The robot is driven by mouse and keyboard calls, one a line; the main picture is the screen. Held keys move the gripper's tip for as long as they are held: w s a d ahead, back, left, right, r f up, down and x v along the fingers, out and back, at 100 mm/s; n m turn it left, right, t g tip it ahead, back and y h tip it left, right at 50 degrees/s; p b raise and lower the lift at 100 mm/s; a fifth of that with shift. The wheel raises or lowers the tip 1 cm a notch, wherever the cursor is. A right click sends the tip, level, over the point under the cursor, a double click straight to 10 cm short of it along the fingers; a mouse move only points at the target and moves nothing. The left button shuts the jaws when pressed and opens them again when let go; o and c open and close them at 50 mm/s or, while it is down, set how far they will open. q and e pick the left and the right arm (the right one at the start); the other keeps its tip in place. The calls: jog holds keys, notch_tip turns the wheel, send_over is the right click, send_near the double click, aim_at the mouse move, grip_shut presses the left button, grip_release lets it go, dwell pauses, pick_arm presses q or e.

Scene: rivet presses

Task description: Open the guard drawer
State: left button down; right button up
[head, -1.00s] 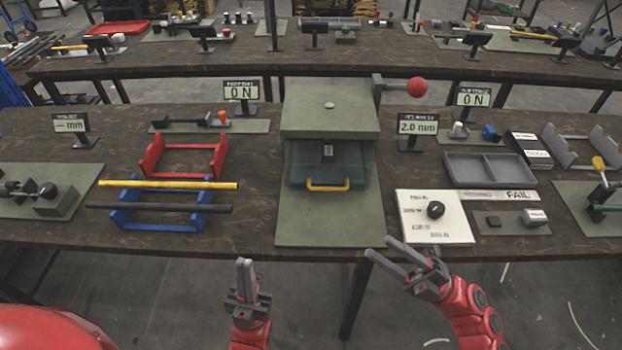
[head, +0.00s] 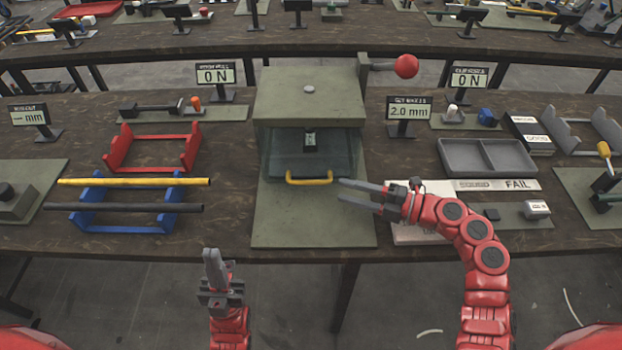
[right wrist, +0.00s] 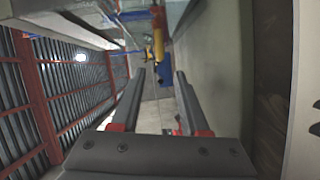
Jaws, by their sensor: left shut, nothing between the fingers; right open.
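The guard drawer (head: 285,166) is a clear, greenish panel under the green-grey press (head: 309,100), with a yellow handle (head: 309,179) on its front. It looks shut in the press. My right gripper (head: 341,191) is open and empty, just right of the handle, with its fingers pointing left towards it. In the right wrist view, a yellow bar that looks like the handle (right wrist: 159,40) shows beyond the open fingers (right wrist: 160,80). The handle is not between them. My left gripper (head: 211,254) is shut and empty, in front of the table edge.
A red-knobbed lever (head: 406,66) rises at the press's right. A blue rack (head: 130,222) with a yellow and a black rod stands left, near a red rack (head: 152,155). A grey tray (head: 488,157) lies right. My right forearm passes over a white panel (head: 412,234).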

aim_at(312, 181)
jog(key=p+x, duration=0.1)
jog(key=x, duration=0.8)
jog(key=shift+w+a, duration=0.1)
jog(key=shift+a, duration=0.25)
grip_shut()
dwell(0.9)
